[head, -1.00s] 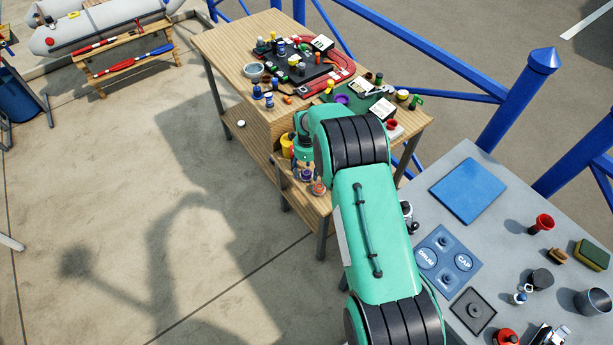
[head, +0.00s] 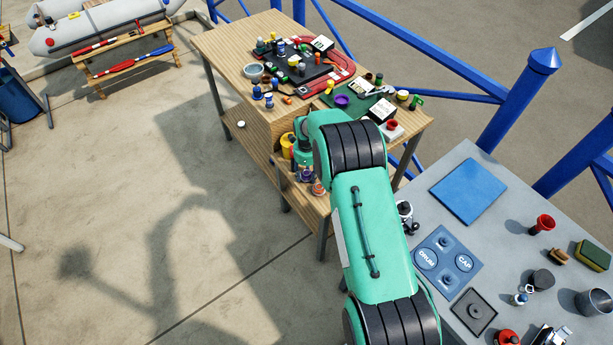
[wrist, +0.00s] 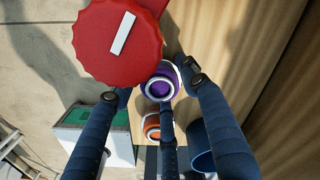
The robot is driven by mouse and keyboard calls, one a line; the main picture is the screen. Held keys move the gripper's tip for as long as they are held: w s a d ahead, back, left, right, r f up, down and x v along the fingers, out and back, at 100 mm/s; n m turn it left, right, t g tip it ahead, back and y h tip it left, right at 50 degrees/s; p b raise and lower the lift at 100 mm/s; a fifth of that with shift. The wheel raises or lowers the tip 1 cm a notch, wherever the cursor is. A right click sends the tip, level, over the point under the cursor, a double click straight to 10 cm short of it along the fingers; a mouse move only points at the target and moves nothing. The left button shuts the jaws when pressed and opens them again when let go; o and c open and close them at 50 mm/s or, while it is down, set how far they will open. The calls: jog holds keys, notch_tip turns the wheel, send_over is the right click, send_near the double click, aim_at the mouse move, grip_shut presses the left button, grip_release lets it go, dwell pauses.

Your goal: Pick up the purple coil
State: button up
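The purple coil (wrist: 160,84), wound in a ring with a pale rim, stands on the lower wooden shelf. It lies between the spread fingertips of my gripper (wrist: 152,84) in the wrist view. The blue fingers are open, and I cannot tell whether any of them touches the coil. One finger overlaps the coil's lower edge in the picture. In the head view the purple coil (head: 305,173) shows small on the shelf beside my arm, which hides most of the gripper.
A red ribbed cap with a white bar (wrist: 118,42) is close above the coil in the wrist view. An orange coil (wrist: 152,126) and a blue round thing (wrist: 201,148) are near the fingers. The wooden tabletop (head: 235,60) overhangs the shelf.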

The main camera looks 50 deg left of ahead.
aim_at(306, 172)
jog(key=c, duration=0.4)
jog(key=shift+o, duration=0.2)
jog(key=shift+r+p, duration=0.65)
jog(key=shift+r, duration=4.35)
